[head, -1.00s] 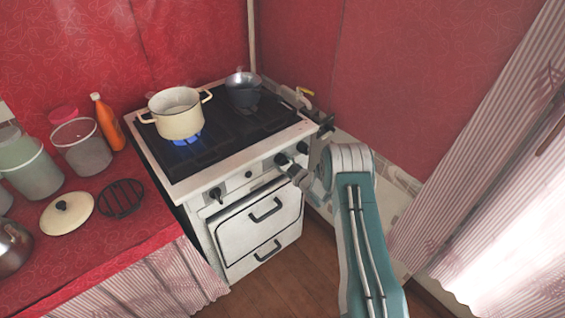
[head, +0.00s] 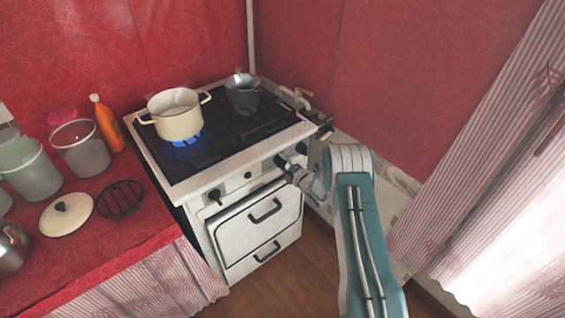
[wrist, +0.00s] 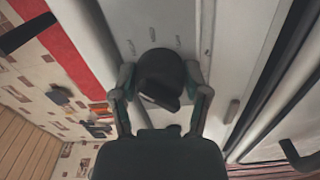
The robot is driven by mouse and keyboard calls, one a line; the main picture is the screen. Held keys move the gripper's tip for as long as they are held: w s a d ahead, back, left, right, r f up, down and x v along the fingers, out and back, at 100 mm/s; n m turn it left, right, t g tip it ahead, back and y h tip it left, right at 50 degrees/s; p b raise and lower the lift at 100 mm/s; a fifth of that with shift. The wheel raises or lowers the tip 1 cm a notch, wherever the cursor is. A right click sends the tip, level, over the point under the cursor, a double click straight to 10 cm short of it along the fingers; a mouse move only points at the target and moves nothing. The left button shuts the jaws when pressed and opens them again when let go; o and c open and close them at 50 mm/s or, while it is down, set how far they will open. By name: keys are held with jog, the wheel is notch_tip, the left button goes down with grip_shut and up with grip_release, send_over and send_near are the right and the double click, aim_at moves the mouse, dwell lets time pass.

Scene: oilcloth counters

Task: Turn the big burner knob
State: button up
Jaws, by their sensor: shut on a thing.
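The big burner knob (wrist: 160,72) is dark and round, and sits on the pale front panel of the stove. In the wrist view, my gripper (wrist: 160,98) has one finger on each side of the knob and is shut on it. In the head view, my gripper (head: 288,168) is at the right part of the stove's front panel, and its fingers and wrist partly hide the knob there. The white stove (head: 210,181) has a black top. A blue flame (head: 185,141) burns under a cream pot (head: 178,119) on its left side.
Another black knob (head: 215,196) is at the panel's left end. Oven door handles (head: 266,211) stick out below. A red counter (head: 130,238) holds jars, a lid and a trivet at left. Open floor lies in front.

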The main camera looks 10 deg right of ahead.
jog(key=n, duration=0.5)
jog(key=shift+a+f+n, duration=0.1)
jog(key=shift+a+n, duration=0.05)
jog(key=shift+n, duration=0.25)
jog(key=shift+s+f+n, duration=0.1)
jog(key=shift+s+n, duration=0.05)
jog(key=shift+n, duration=2.15)
jog(key=o, duration=1.1)
jog(key=shift+f, duration=0.1)
jog(key=shift+o, duration=0.2)
jog(key=shift+r, duration=0.25)
jog(key=v, duration=1.1)
jog(key=shift+s+d, duration=0.2)
jog(key=shift+s, duration=0.15)
jog(key=shift+f, duration=0.1)
